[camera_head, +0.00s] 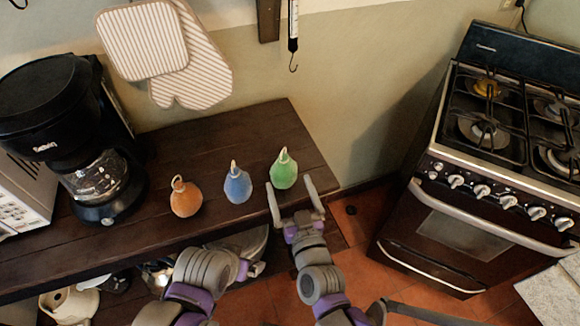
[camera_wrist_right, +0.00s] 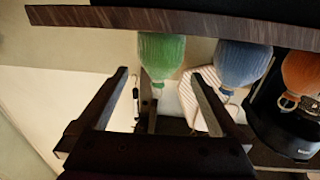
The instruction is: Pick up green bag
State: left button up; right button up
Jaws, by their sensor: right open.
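The green bag (camera_head: 284,172) stands upright near the right end of the dark wooden shelf (camera_head: 262,124), its narrow top pointing up. My right gripper (camera_head: 290,184) is open and empty at the shelf's front edge, just in front of the green bag. In the right wrist view the green bag (camera_wrist_right: 161,58) appears upside down, beyond the two spread fingers and roughly in line with the gap between them. No finger contact with it shows. My left arm reaches in at the bottom, left of the right arm; its fingers cannot be made out near the shelf's underside.
A blue bag (camera_head: 238,187) and an orange bag (camera_head: 186,198) stand left of the green one. A coffee maker (camera_head: 60,110) is at the left. Striped pot holders (camera_head: 150,42) and a hanging hook (camera_head: 293,45) are behind. A stove (camera_head: 460,215) stands right, beyond a floor gap.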

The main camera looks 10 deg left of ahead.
aim_at(286, 178)
jog(key=x, duration=0.4)
jog(key=shift+a, duration=0.1)
jog(key=x, duration=0.5)
jog(key=shift+w+f, duration=0.35)
jog(key=shift+w, duration=0.05)
jog(key=c, duration=1.3)
